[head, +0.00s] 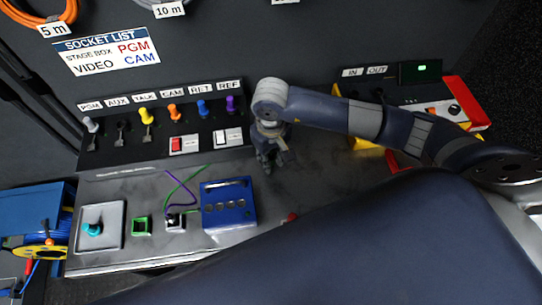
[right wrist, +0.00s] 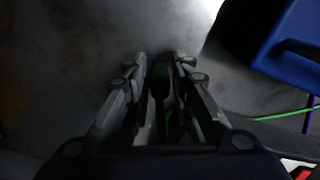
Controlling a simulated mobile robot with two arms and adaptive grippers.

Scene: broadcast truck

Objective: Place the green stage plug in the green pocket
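My right gripper (head: 270,160) points down over the grey desk, right of the blue box. In the right wrist view, its fingers (right wrist: 160,68) are close together on either side of a dark and green piece, which looks like the green stage plug (right wrist: 160,76). The plug appears gripped; its lower end is hard to make out in the shadow. In the head view the fingers hide the plug. The green pocket (head: 142,226), a small green-rimmed square, sits on the desk at the left. My left gripper is not in view.
A blue box (head: 229,203) stands between the right gripper and the pocket. A small block (head: 175,222) with purple and green cables is right of the pocket. A grey plate (head: 99,226) with a teal knob is left. A socket panel (head: 163,149) with coloured plugs lies behind.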

